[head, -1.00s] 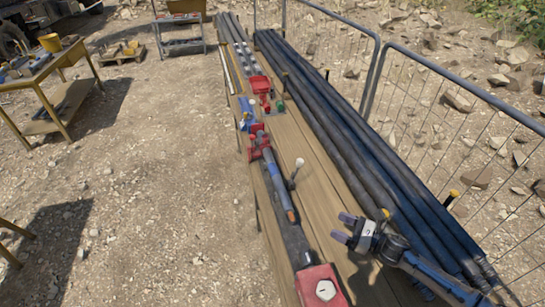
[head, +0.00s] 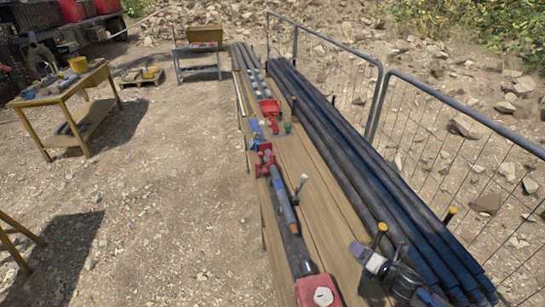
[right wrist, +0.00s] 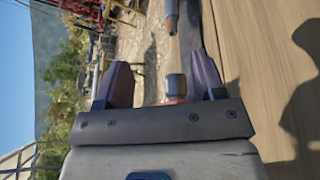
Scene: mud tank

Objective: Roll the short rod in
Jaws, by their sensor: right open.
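My right gripper (head: 366,258) is at the lower right in the head view, over the plank bench beside the dark rods. It is open, and its two fingers stand apart in the right wrist view (right wrist: 163,78). A grey, round-ended piece (right wrist: 176,86) shows between the fingers there; I cannot tell whether it touches them. A short blue-grey rod-like piece (head: 281,198) lies along the bench, at a red clamp (head: 264,160). Long dark rods (head: 345,140) lie side by side on the bench's right. I cannot tell which piece is the short rod. My left gripper is out of view.
A red block (head: 318,292) with a white top sits at the bench's near end. A yellow worktable (head: 62,95) stands left; gravel between is open.

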